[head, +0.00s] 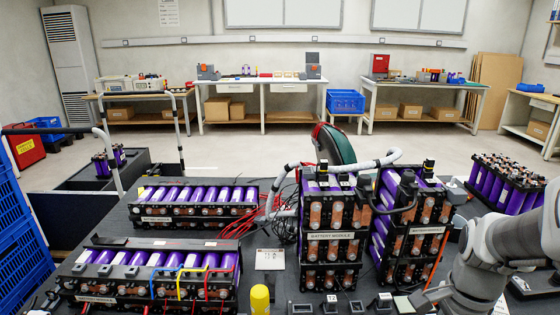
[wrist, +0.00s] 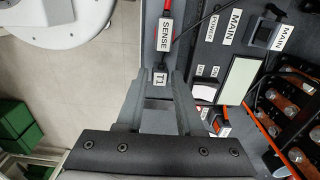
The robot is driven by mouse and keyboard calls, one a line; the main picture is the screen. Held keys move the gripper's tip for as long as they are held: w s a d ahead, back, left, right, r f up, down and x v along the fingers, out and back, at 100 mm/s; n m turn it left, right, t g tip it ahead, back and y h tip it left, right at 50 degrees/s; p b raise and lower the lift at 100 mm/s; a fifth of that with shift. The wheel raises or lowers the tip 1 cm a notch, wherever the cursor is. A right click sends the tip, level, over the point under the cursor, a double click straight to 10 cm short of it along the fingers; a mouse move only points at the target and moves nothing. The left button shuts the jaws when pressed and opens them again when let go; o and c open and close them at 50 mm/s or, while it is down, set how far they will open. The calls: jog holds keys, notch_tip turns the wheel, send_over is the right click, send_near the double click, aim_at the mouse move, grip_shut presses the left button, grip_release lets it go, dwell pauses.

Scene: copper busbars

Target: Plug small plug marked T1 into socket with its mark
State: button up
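The small plug marked T1 (wrist: 160,78) is dark with a white label and sits between my fingertips in the wrist view. My gripper (wrist: 160,84) appears shut on it, with a finger against each side. A thin dark lead runs from the plug's area towards a red cable with a SENSE tag (wrist: 165,34). No socket with a readable T1 mark shows. In the head view the gripper itself cannot be made out; my arm comes in at lower right. A small T2 label (head: 332,298) stands at the table's front, among small dark sockets.
In the wrist view, a dark socket block (wrist: 267,35) tagged MAIN and a white plate (wrist: 240,81) lie to the right. Busbar modules with copper pieces stand at far right. In the head view, battery modules (head: 333,235) crowd the bench, with a yellow cylinder (head: 260,299) in front.

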grip_shut()
jog(key=shift+r+p, duration=2)
jog(key=shift+r, duration=0.05)
jog(key=shift+r+p, duration=0.25)
jog(key=shift+p, duration=0.15)
notch_tip(320, 180, up, 3)
jog(key=p, duration=0.3)
jog(key=shift+r, duration=0.15)
jog(key=w+a+p, duration=0.2)
jog(key=w+a, duration=0.9)
jog(key=shift+a+p, duration=0.35)
jog(key=shift+a, duration=0.05)
